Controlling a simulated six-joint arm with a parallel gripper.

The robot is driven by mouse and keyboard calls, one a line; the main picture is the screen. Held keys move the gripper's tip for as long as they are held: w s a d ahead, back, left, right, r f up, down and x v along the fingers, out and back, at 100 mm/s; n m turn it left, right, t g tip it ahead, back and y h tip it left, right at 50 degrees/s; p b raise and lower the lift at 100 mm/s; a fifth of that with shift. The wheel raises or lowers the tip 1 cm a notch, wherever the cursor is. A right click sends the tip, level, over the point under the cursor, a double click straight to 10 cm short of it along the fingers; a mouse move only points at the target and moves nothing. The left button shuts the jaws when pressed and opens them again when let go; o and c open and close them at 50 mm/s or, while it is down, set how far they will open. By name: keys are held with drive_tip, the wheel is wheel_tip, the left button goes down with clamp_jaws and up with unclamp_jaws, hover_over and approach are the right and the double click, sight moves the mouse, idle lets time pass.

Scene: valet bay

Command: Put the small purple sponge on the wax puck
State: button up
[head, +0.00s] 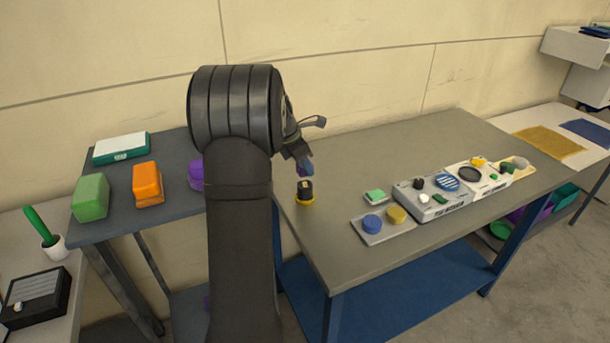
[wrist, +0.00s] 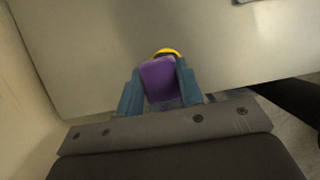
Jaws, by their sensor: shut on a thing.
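My gripper (head: 303,162) is shut on the small purple sponge (wrist: 160,78), which sits between the blue fingertips in the wrist view. In the head view the sponge (head: 307,170) shows only as a small purple patch at the fingers. It is held above a black piece with a yellow base (head: 305,193) on the grey table; a yellow edge of that piece (wrist: 167,50) shows behind the sponge. A blue disc (head: 372,222) and a yellow disc (head: 397,215) lie on a grey plate to the right. I cannot tell for sure which thing is the wax puck.
A green-topped block (head: 375,196) and a grey panel with knobs (head: 433,198) stand on the table's right part. The left table bears a green block (head: 90,197), an orange block (head: 147,184) and a larger purple block (head: 196,175), partly hidden by my arm. The table's back middle is clear.

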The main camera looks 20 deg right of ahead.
sight(305, 175)
drive_tip(key=shift+f, duration=1.9)
drive_tip(key=shift+f, duration=0.2)
drive_tip(key=o, duration=0.9)
drive_tip(key=shift+o, duration=0.2)
drive_tip(key=shift+r, duration=0.1)
drive_tip(key=v, duration=1.2)
